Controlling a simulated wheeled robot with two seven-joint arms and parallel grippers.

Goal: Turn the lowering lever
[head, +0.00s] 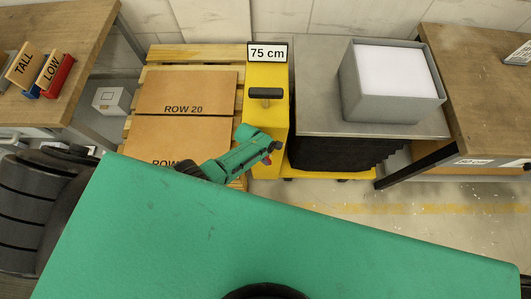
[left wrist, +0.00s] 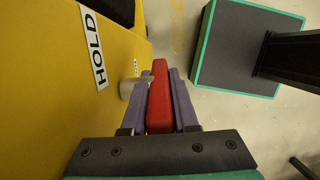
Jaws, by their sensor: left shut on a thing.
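The lowering lever (left wrist: 160,98) is a red bar beside the yellow column (head: 266,108) of a lift table. A grey pivot (left wrist: 130,88) joins it to the column's side. My left gripper (left wrist: 160,75) is shut on the lever, with one purple finger along each side of it. In the head view my left gripper (head: 272,147) is at the column's lower front, and only a small bit of red shows there. A HOLD label (left wrist: 94,48) is on the yellow side; a second small label near the pivot is too small to read. My right gripper is not in view.
The lift's grey platform (head: 318,88) carries a grey box (head: 392,108) with a white top surface inside. A 75 cm sign (head: 267,53) tops the column. A pallet (head: 195,52) with brown ROW cartons (head: 185,92) stands left. Wooden tables stand at both sides.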

